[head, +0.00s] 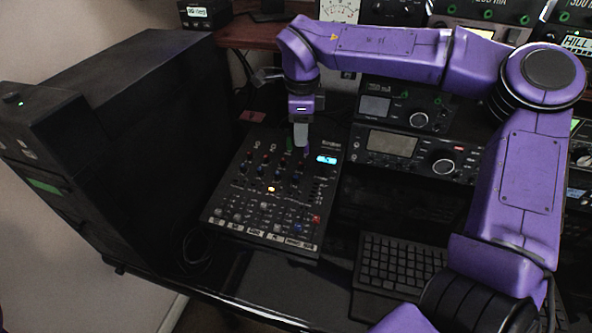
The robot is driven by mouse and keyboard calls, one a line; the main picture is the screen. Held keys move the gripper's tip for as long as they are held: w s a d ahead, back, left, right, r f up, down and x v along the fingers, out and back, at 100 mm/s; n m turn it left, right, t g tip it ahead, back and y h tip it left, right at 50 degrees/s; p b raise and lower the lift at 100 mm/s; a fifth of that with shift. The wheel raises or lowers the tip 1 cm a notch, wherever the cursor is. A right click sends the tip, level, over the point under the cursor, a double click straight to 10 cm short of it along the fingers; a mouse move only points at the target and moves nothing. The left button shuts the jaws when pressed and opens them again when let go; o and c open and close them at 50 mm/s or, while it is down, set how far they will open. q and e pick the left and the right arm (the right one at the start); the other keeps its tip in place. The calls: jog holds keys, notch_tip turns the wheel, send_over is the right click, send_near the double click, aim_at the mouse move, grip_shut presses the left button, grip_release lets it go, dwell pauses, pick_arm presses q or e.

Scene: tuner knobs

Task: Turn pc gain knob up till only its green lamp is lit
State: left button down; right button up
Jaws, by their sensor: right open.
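A black mixer (262,215) with rows of small coloured knobs lies on the desk in the head view. A strip of white labels runs along its front edge; the lettering is too small to read surely. An amber lamp (271,189) is lit near its middle. I see no lamp clearly lit green on it. My right gripper (301,146) points down over the mixer's far part, at the upper knobs, and is open. It hides part of the top knob row, so I cannot tell which knob it is at or whether it touches. My left gripper is out of view.
A small display (326,160) glows cyan on the mixer. Radio units (415,150) stand to the right, a keyboard (400,265) in front of them. A tall black case (120,120) stands left of the mixer. My purple right arm spans the upper right.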

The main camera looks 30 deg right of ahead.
aim_at(301, 163)
jog(key=f, duration=1)
jog(key=shift+w+d+f, duration=0.3)
jog(key=shift+w+f, duration=0.05)
grip_shut()
